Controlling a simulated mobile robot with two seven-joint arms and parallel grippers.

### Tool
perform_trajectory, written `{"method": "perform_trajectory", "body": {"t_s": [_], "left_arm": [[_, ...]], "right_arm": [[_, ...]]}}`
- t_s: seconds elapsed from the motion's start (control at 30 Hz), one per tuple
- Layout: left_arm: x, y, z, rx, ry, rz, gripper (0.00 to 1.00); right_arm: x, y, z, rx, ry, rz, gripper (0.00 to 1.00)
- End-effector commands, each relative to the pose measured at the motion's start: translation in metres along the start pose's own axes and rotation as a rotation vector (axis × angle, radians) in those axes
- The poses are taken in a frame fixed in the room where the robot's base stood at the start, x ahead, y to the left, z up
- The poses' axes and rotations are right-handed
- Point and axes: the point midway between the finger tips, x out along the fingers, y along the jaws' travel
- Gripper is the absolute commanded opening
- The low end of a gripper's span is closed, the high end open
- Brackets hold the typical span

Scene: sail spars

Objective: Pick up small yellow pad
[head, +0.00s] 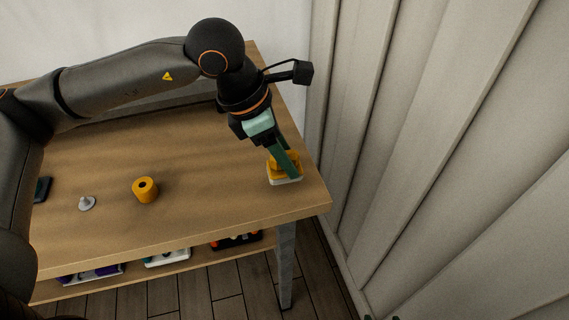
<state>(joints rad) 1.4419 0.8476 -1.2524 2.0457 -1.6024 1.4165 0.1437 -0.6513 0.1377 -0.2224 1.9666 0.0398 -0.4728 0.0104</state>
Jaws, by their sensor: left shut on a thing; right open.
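The small yellow pad (273,171) is at the right end of the wooden table, on a pale white base (287,181). My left gripper (285,165) reaches down from above with its green fingers shut on the yellow pad. The fingers hide part of the pad, and I cannot tell whether it is clear of the base.
A yellow cylinder with a dark hole (145,190) and a small grey peg-like piece (87,203) stand on the table (205,205). A dark item (42,189) is at the left. Several trays sit on the lower shelf. A pale panelled wall (400,130) rises close to the right.

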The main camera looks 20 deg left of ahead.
Motion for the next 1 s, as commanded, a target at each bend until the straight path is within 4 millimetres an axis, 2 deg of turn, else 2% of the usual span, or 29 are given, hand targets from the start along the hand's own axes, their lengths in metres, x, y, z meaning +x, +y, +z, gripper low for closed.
{"method": "perform_trajectory", "body": {"t_s": [0.27, 0.5, 0.7, 1.0], "left_arm": [[-0.071, -0.040, -0.009, 0.006, -0.003, 0.006, 0.00], [-0.105, -0.082, -0.035, 0.003, -0.001, 0.003, 0.00], [-0.121, -0.100, -0.045, 0.001, 0.000, 0.001, 0.00], [-0.125, -0.105, -0.048, 0.001, 0.001, 0.000, 0.00]], "right_arm": [[0.001, -0.002, 0.001, 0.000, -0.002, -0.005, 0.69], [0.004, -0.005, 0.002, 0.000, 0.000, -0.011, 0.69], [0.004, -0.006, 0.000, -0.001, 0.002, -0.015, 0.69], [0.004, -0.006, 0.000, -0.002, 0.003, -0.014, 0.69]]}}
